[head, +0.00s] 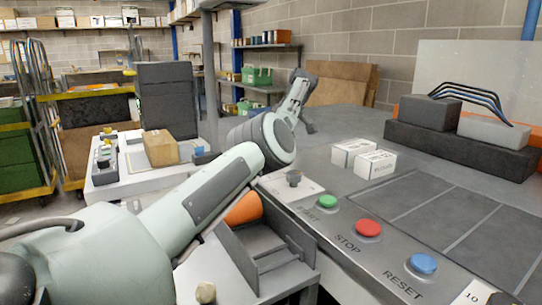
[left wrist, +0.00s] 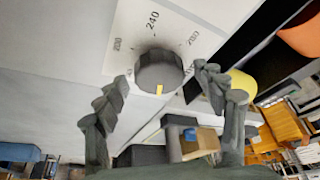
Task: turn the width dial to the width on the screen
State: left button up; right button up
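The width dial is a dark round knob (head: 293,178) on a pale plate at the near-left end of the grey console. In the left wrist view the dial (left wrist: 158,70) is large, with a yellow mark on the side away from the printed 240; other numbers around it include 200 and 280. My left gripper (left wrist: 161,76) is open, its two fingers on either side of the dial, and I see no clear grip on it. My right gripper is not in view. No readable screen shows.
Green START (head: 327,202), red STOP (head: 368,228) and blue RESET (head: 423,264) buttons line the console's front. Two white boxes (head: 363,158) stand behind them. A plate marked 10 (head: 474,295) is at lower right. A cardboard box (head: 160,148) sits on a white table at left.

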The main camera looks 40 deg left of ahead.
pick_arm(q)
jog(key=shift+d, duration=0.1)
jog(key=shift+f+m, duration=0.1)
jog(key=shift+m, duration=0.2)
